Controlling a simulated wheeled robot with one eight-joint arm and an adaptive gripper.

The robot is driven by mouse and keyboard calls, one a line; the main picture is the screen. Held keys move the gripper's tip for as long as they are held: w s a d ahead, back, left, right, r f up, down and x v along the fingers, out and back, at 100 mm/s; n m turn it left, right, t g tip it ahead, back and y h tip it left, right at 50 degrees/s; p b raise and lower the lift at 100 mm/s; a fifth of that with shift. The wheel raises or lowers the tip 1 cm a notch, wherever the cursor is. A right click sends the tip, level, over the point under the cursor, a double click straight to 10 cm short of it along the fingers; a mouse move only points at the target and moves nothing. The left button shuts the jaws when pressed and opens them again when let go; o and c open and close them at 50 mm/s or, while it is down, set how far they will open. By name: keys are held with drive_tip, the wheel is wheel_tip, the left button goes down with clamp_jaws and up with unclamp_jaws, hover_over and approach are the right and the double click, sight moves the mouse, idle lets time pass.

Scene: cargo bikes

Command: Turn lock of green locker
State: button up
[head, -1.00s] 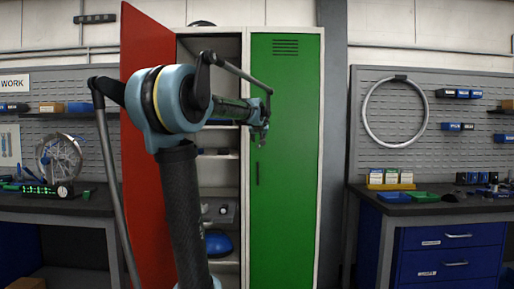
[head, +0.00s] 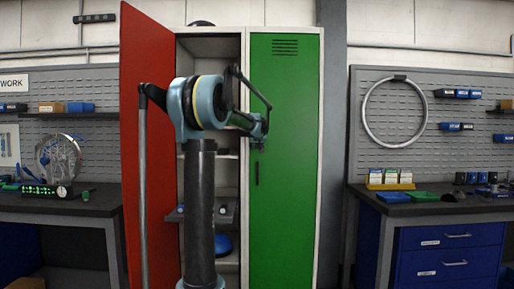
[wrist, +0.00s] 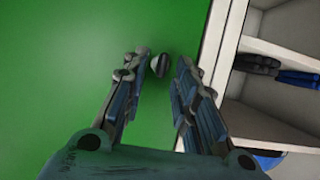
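The green locker door (head: 290,150) is shut, with a dark vertical handle (head: 257,172) near its left edge. In the wrist view the green door (wrist: 60,60) fills the left side, and a small round dark-and-silver lock (wrist: 158,65) stands out from it. My gripper (wrist: 168,62) is open, with its two blue-grey fingers on either side of the lock. I cannot tell whether either finger touches it. In the head view my gripper (head: 257,142) is in front of the door's left edge, above the handle, and hides the lock.
The red locker door (head: 148,70) stands open on the left. Behind my arm are open shelves; they show in the wrist view as a white shelf frame (wrist: 265,110) with dark and blue items. Workbenches flank the locker, with a blue drawer unit (head: 450,255) on the right.

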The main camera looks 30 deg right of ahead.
drive_tip(key=shift+w, duration=0.1)
clamp_jaws()
drive_tip(key=shift+d, duration=0.15)
drive_tip(key=m+t+y, duration=0.1)
drive_tip(key=m+t, duration=0.1)
drive_tip(key=m, duration=0.2)
drive_tip(key=d+f+m+t+y, duration=0.1)
drive_tip(key=m+t+y, duration=0.1)
drive_tip(key=m, duration=0.2)
drive_tip(key=s+f+m+t+y, duration=0.1)
drive_tip(key=m+t, duration=0.1)
drive_tip(key=m, duration=0.3)
drive_tip(key=shift+s+d, duration=0.1)
drive_tip(key=shift+d, duration=0.1)
idle(0.7)
drive_tip(key=shift+m, duration=0.3)
